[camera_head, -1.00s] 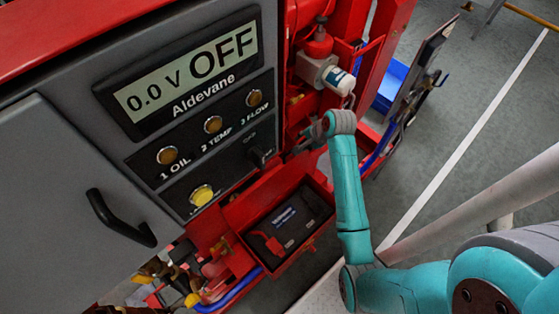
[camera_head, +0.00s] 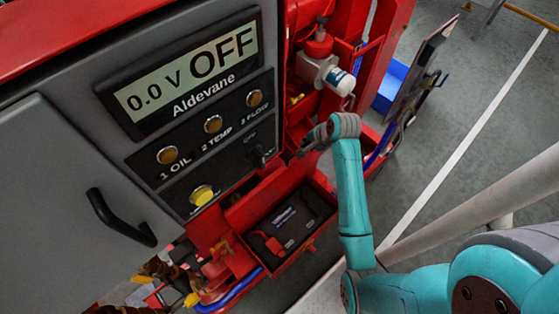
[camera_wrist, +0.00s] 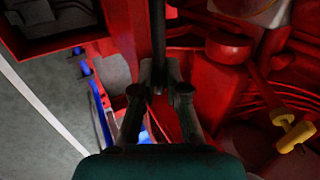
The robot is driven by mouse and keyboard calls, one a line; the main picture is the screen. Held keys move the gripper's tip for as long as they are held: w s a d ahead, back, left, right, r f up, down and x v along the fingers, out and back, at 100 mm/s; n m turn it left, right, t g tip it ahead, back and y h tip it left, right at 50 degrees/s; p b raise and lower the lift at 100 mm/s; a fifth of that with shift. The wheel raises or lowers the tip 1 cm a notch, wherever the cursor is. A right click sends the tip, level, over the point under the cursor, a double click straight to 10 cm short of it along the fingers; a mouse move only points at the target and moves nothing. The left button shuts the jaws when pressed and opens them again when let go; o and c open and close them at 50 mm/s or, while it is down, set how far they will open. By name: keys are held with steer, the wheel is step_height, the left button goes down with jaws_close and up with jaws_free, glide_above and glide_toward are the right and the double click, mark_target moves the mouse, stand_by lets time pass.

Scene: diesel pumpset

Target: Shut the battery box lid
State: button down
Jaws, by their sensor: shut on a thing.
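The battery box (camera_head: 279,268) is a red open-topped box low beside the grey cabinet in the head view. A black battery (camera_head: 290,220) with a red terminal cover sits inside it. The red battery box lid (camera_head: 266,198) stands raised at the box's cabinet side, so the box is open. In the wrist view, my gripper (camera_wrist: 158,90) is shut on the lid, whose dark edge (camera_wrist: 159,40) runs up between the fingers. The exact contact is shadowed. The open box (camera_wrist: 88,36) shows at upper left.
The grey cabinet (camera_head: 60,180) with its display and switches stands close to the lid's left. A white canister (camera_head: 338,80) and red pump parts are above my gripper. Blue hoses (camera_wrist: 98,105) and a yellow valve handle (camera_wrist: 295,135) are nearby.

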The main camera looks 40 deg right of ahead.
steer(key=shift+s+f, duration=0.25)
steer(key=shift+s, duration=1.3)
steer(key=shift+s+d+f, duration=0.1)
steer(key=shift+s+f, duration=0.05)
steer(key=shift+s, duration=0.75)
steer(key=shift+s+f, duration=0.2)
steer(key=shift+s, duration=0.75)
